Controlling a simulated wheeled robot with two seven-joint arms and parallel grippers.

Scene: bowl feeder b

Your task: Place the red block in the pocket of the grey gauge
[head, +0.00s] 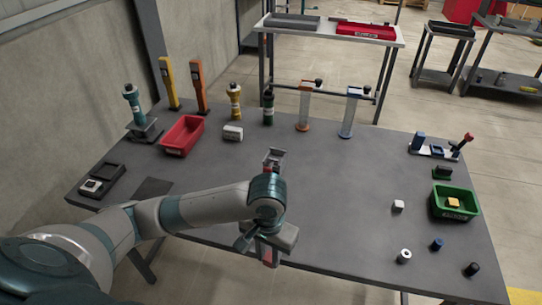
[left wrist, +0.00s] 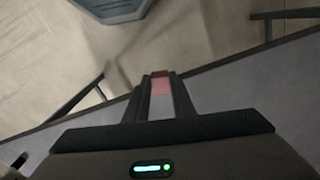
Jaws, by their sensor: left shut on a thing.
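My left gripper (head: 268,258) is near the front edge of the table, pointing down, with my arm coming in from the left. It is shut on the red block (left wrist: 161,85), which shows between the two dark fingers in the left wrist view. In the head view most of the block is hidden by the gripper. A small grey bracket-like piece, which seems to be the grey gauge (head: 273,156), stands on the table just beyond my wrist. Its lower part is partly hidden by my arm, and I cannot make out its pocket. The block is apart from it.
On the dark table (head: 335,190), a red bin (head: 182,135) and several upright tools stand at the back left. A green bin (head: 455,203) is at the right, with small white (head: 398,206) and dark pieces near it. The table's middle right is clear.

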